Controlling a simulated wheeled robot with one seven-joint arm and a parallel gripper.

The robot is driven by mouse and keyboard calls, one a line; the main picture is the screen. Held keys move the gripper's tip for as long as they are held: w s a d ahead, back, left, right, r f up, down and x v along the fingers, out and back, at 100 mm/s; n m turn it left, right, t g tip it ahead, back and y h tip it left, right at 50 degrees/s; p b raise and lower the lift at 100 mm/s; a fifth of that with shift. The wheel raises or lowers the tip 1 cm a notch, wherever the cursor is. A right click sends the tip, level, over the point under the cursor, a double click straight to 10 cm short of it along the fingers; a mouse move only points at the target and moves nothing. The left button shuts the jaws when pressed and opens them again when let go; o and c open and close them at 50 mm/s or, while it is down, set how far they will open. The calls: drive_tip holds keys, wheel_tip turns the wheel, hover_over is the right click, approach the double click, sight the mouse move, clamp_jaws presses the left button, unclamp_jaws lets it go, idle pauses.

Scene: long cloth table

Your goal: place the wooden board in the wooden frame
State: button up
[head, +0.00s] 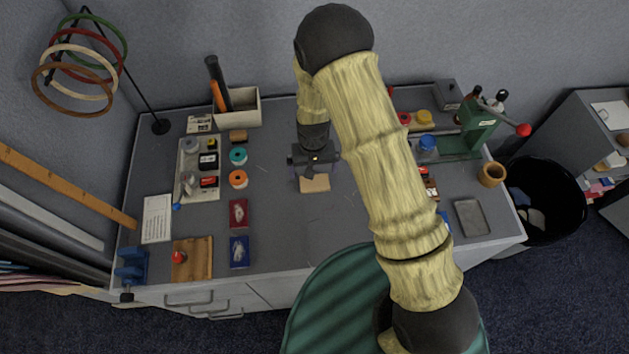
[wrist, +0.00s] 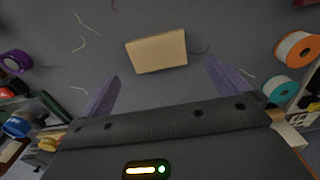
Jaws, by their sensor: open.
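A small pale tan wooden board (head: 314,184) lies flat on the grey table in the middle of the head view. It also shows whole in the wrist view (wrist: 157,51), slightly tilted. My gripper (head: 314,170) is over the table at the board's back edge, partly covering it in the head view. In the wrist view its two purple fingers (wrist: 162,72) are apart, with nothing between them, and the board is just ahead of the tips. A brown wooden piece with raised side strips (head: 203,262) lies at the front left; I cannot tell for sure that it is the wooden frame.
A red knob-like object (head: 179,257) sits on the brown wooden piece. Teal (head: 238,155) and orange (head: 238,179) spools and red (head: 239,213) and blue (head: 239,251) packets lie left of the board. A green press (head: 480,128) stands at the right. The table around the board is mostly clear.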

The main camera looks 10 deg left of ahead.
sight(314, 181)
drive_tip(key=shift+f, duration=0.45)
drive_tip(key=shift+f, duration=0.1)
drive_tip(key=shift+w+d+f+p, duration=0.15)
drive_tip(key=shift+f+p, duration=1.05)
drive_tip(key=shift+f, duration=1.3)
drive_tip(key=c, duration=1)
drive_tip(key=shift+r, duration=0.1)
wheel_tip(314, 181, up, 10)
drive_tip(key=b, duration=0.2)
drive_tip(key=shift+b, duration=0.35)
